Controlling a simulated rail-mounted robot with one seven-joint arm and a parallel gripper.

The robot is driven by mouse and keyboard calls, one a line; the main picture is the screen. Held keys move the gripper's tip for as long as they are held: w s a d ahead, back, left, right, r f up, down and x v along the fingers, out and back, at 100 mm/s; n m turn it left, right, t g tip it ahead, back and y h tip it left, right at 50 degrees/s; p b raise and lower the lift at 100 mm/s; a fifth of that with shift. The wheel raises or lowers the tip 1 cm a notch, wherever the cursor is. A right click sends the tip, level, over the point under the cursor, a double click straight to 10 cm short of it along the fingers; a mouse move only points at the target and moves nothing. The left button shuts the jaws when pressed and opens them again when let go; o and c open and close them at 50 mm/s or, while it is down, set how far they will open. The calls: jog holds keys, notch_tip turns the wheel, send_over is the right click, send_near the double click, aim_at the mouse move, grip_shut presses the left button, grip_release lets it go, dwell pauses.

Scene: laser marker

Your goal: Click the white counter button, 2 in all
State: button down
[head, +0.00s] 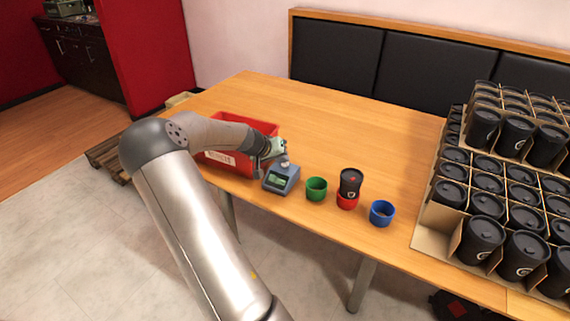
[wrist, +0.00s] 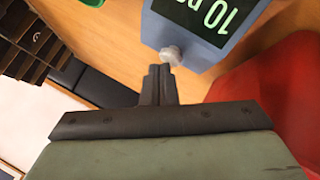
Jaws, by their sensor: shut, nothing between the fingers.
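The counter (head: 283,183) is a blue-grey box with a green-lit display, standing on the wooden table. In the wrist view the counter (wrist: 158,30) is at the top, and its display shows "10" and partly cut-off letters. The white counter button (wrist: 171,55) sticks out from the counter's edge. My gripper (wrist: 160,69) is shut and empty, its fingertips right by the button. I cannot tell whether they touch it. In the head view my gripper (head: 284,156) is just above the counter.
A red crate (head: 236,132) stands left of the counter. A green cup (head: 316,189), a red cup (head: 347,201) with a black lidded cup (head: 350,182) in it, and a blue cup (head: 382,213) stand to the right. Boxes of black cups (head: 485,229) fill the right end. The table's back is clear.

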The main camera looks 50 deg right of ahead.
aim_at(282, 165)
jog(key=shift+f, duration=0.25)
dwell(0.4)
jog(key=shift+r, duration=0.95)
jog(key=shift+r, duration=0.1)
jog(key=shift+r+p, duration=1.4)
jog(key=shift+r, duration=1.05)
jog(key=shift+f, duration=0.1)
